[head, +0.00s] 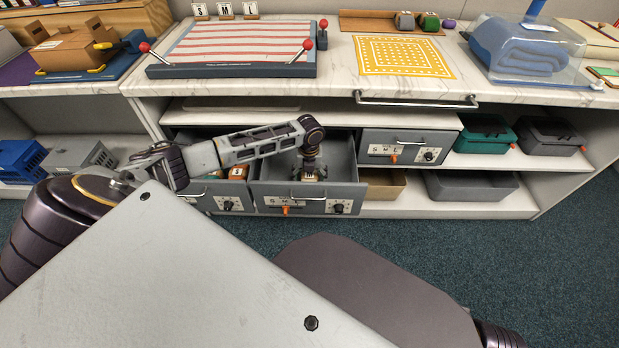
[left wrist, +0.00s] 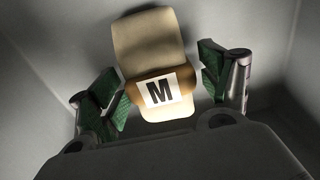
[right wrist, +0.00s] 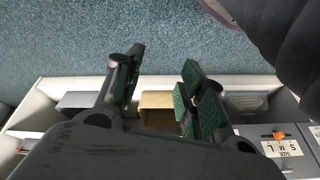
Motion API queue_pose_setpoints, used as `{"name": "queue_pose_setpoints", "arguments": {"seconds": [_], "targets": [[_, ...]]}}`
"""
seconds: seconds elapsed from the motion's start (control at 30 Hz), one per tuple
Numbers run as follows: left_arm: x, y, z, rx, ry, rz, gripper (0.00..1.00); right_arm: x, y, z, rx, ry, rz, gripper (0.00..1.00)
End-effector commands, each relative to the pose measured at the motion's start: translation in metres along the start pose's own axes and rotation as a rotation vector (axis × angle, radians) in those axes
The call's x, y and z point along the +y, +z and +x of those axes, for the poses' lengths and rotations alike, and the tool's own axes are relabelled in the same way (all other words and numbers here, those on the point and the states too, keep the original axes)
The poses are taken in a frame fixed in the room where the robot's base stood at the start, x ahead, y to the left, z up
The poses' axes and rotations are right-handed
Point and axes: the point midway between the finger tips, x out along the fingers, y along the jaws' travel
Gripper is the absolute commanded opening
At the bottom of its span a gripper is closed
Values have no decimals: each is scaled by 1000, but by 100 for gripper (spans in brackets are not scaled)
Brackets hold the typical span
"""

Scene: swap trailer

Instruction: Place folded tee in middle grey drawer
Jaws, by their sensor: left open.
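The folded tee (left wrist: 152,48) is tan, with a white M label on its band, and lies on the floor of a grey drawer in the left wrist view. My left gripper (left wrist: 165,90) is open, with its green-padded fingers on either side of the tee and small gaps showing. In the head view, this gripper (head: 312,172) reaches down inside the pulled-out middle grey drawer (head: 270,196) and largely hides the tee. My right gripper (right wrist: 155,90) is open and empty in the right wrist view, with carpet and shelving beyond it.
The left grey drawer (head: 205,190) is also pulled out and holds orange-brown items. The right grey drawer (head: 405,142) sits higher. A grey bin (head: 470,187) stands on the lower shelf. A striped board (head: 235,45) and yellow grid mat (head: 402,56) lie on the counter.

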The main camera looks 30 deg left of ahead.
Motion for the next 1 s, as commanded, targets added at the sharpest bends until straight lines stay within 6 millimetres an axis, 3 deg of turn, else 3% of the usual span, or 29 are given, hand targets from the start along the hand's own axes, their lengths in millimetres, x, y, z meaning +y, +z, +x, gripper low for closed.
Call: {"name": "queue_pose_setpoints", "arguments": {"seconds": [0.17,0.4,0.7,1.0], "targets": [[0,1,-18,-2,0,0,78,1,-1,-1,-3,3,0,40],[0,1,-53,-1,0,1,78,5,13,19,-56,11,3,40],[0,1,-96,-2,-1,0,78,11,15,35,-79,23,4,40],[0,0,-117,0,0,-1,78,13,23,47,-105,27,8,40]]}}
